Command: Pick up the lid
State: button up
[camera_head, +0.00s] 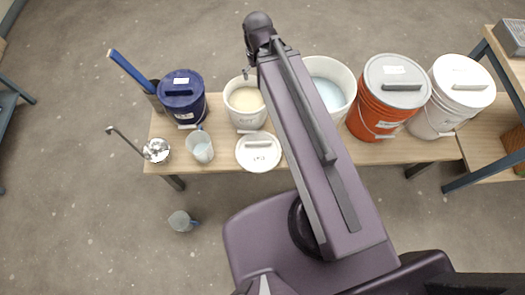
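A round white lid (258,158) with a pale bar handle lies at the front of the wooden bench. It is in front of an uncovered white bucket (247,115) of cream-coloured glaze. Three other lids sit on buckets: a dark blue one (181,84), a grey one (397,72) and a white one (465,72). My arm reaches over the bench, to the right of the loose lid. My gripper (247,72) shows only as a small part below the arm's far end, beyond the cream bucket and apart from the lid. Its fingers are too small and hidden to judge.
A second uncovered bucket (330,85) holds pale blue glaze, partly behind my arm. A jug (201,147) and a ladle (157,151) are left of the loose lid. A blue-handled tool (129,69) stands back left. A grey mug (181,221) is on the floor.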

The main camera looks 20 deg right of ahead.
aim_at(260, 152)
jog(key=u, duration=0.25)
jog(key=k, duration=1)
jog(key=z, duration=0.1)
